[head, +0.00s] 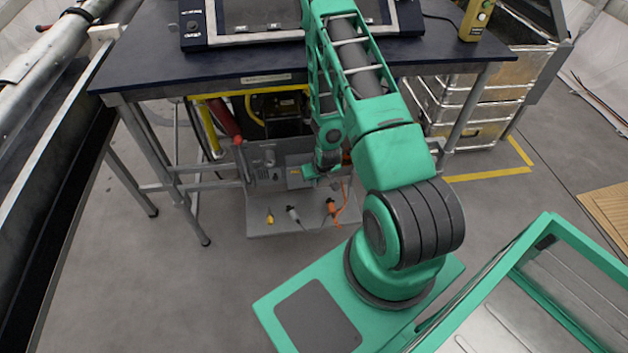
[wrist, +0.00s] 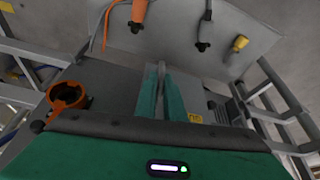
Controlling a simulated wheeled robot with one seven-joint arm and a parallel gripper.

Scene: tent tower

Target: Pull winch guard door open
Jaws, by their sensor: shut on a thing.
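Under the workbench, a grey panel that looks like the winch guard door (head: 262,176) stands upright in front of the winch (head: 275,106). It also shows in the wrist view as a grey surface (wrist: 108,72) beyond the fingers. My gripper (head: 312,172) reaches down under the bench to this panel. In the wrist view, its green fingers (wrist: 160,96) are shut on a narrow grey piece, apparently the door's handle, mostly hidden between them. My arm and gripper hide part of the panel in the head view, so I cannot tell its exact opening.
A grey plate with yellow, grey and orange plugs (head: 258,230) lies low in front of the panel. Silver cases (head: 465,125) stand at right. Floor at front left is clear.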

